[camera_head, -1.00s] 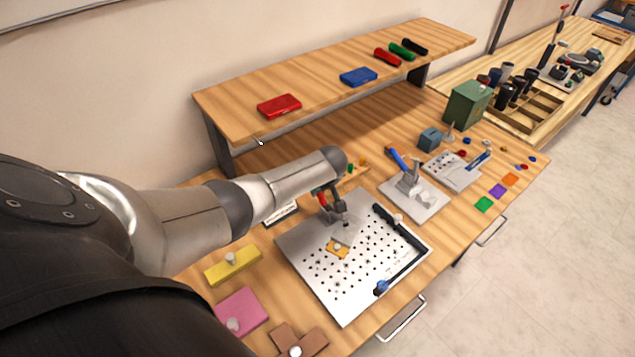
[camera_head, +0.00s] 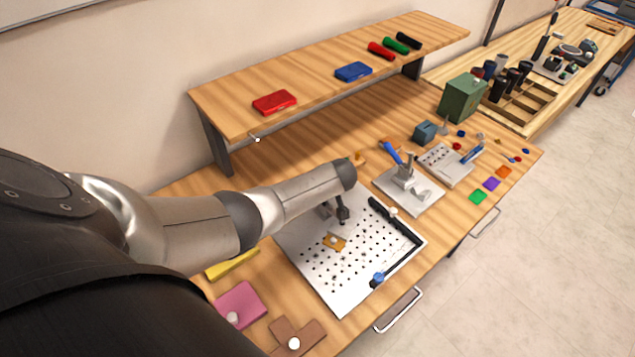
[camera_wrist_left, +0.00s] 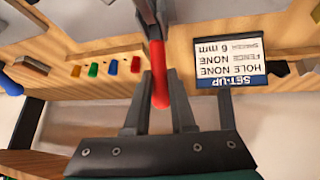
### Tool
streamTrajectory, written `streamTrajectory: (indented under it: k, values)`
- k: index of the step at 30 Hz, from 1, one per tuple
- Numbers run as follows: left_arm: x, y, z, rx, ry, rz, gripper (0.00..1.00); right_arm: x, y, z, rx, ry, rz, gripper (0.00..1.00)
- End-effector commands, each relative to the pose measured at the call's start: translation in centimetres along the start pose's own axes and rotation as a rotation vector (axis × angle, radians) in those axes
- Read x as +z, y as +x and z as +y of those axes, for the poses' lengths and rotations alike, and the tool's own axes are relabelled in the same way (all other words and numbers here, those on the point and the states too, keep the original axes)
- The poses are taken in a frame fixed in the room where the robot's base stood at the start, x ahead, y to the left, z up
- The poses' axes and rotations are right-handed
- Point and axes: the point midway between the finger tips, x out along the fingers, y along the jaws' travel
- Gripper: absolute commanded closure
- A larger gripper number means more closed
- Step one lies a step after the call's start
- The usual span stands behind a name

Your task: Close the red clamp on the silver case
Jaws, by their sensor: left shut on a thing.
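The red clamp's red handle (camera_wrist_left: 159,85) stands between the two grey fingers of my left gripper (camera_wrist_left: 160,78) in the left wrist view. The gripper is shut on this handle near its rounded end. In the head view my arm hides the handle and most of the gripper. A dark part of the clamp (camera_head: 343,213) shows just below the arm's end, over the silver perforated plate (camera_head: 318,284). An orange-yellow piece with a pale knob (camera_head: 334,242) lies on the plate beside it. My right gripper is not in view.
A set-up card (camera_wrist_left: 242,63) stands close to the gripper in the left wrist view. A black rail (camera_head: 393,223) runs along the plate's right side. A silver stand with a blue handle (camera_head: 404,185) is to the right. A wooden shelf (camera_head: 320,85) overhangs the bench's back.

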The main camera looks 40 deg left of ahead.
Motion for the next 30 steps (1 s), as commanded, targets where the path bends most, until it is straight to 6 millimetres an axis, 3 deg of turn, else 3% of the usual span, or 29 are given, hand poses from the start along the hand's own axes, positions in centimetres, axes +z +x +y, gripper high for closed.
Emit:
streamTrajectory:
  k: [1,9,20,30]
  values:
    - [0.1,0.1,-0.1,-0.003,0.001,-0.002,0.75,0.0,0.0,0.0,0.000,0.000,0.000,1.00]
    - [0.0,0.0,-0.1,-0.002,0.001,-0.001,0.47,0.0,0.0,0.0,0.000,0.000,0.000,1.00]
    - [0.0,-0.5,0.0,0.000,0.001,-0.001,0.47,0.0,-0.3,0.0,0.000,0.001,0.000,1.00]
    - [-0.1,-4.5,0.0,0.002,0.000,-0.002,0.47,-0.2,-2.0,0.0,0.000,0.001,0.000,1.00]
